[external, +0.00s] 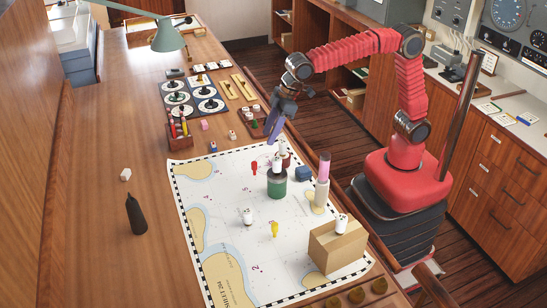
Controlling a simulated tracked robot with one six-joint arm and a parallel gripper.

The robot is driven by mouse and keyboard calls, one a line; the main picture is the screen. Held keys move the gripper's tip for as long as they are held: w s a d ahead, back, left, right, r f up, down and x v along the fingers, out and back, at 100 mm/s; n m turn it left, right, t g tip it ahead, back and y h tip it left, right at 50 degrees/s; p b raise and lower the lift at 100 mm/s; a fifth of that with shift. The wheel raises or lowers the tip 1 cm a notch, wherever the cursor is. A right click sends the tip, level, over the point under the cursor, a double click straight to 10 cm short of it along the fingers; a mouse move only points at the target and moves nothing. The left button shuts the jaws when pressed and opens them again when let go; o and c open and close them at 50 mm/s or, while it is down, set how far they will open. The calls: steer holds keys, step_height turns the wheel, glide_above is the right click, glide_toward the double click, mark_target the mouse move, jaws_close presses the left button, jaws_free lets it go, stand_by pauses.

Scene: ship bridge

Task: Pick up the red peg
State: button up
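The red peg (254,167) is a small piece on the white nautical chart (225,190), left of the green canister (276,184). It looks upright, but it is too small to be sure. My gripper (274,138) hangs in the air with its bluish fingers pointing down, above and a little right of the peg in the picture. It appears apart from the peg. The fingers overlap in this view, so I cannot tell whether they are open or shut. I see nothing clearly held between them.
A yellow peg (275,228), a white piece (247,216), a pink-topped bottle (322,180), a blue block (303,173) and a cardboard box (337,247) are on the chart. A wooden pen holder (180,138) stands beyond it. The chart left of the peg is clear.

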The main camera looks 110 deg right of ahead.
mark_target(256, 162)
steer(key=x, duration=0.8)
steer(key=shift+w+f, duration=0.15)
steer(key=shift+f, duration=0.1)
steer(key=shift+f, duration=0.1)
steer(key=shift+x, duration=2.5)
steer(key=shift+w+a, duration=0.15)
steer(key=shift+c, duration=0.4)
jaws_close()
